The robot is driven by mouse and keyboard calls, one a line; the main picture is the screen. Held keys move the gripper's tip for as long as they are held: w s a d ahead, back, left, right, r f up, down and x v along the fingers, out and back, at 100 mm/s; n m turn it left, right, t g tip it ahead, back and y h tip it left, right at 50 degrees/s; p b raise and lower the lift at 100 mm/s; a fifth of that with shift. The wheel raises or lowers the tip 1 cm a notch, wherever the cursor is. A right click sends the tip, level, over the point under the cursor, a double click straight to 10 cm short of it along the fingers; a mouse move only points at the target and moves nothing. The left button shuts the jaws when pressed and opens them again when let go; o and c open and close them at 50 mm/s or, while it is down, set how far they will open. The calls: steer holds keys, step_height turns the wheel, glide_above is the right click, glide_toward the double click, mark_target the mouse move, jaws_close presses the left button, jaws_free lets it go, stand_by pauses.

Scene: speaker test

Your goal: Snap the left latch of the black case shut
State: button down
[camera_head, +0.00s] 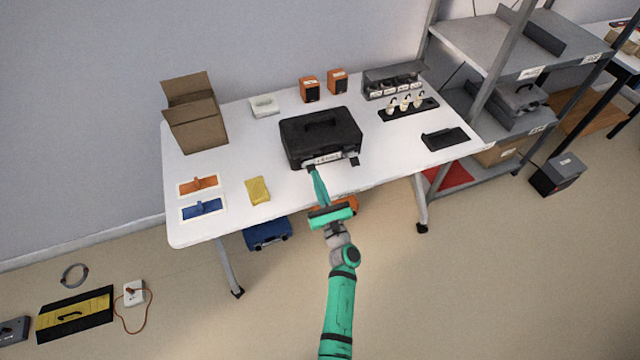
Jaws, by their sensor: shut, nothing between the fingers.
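The black case (318,132) lies closed-looking on the white table, with its handle on top. A pale label strip (324,159) runs along its front face. A dark latch (354,161) shows at the right end of the front. The left latch, near the left end of the front, is too small to make out and partly behind my gripper. My gripper (312,171) is shut and empty. Its fingertips are at the lower front edge of the case, left of the middle; I cannot tell whether they touch it.
The white table (240,225) has bare room in front of the case. A yellow cloth (258,190) and two trays, orange (198,184) and blue (202,207), lie to the left. An open cardboard box (196,125), two orange speakers (309,90), a power strip (408,108) and a black tray (445,138) stand around.

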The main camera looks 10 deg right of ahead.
steer(key=shift+w+r, duration=0.3)
steer(key=shift+r, duration=0.3)
steer(key=shift+s+f, duration=0.1)
steer(key=shift+f, duration=0.05)
stand_by(0.8)
steer(key=shift+s+f, duration=0.15)
steer(key=shift+s, duration=0.05)
steer(key=f+v, duration=0.1)
steer(key=v, duration=1.2)
steer(key=shift+f, duration=0.25)
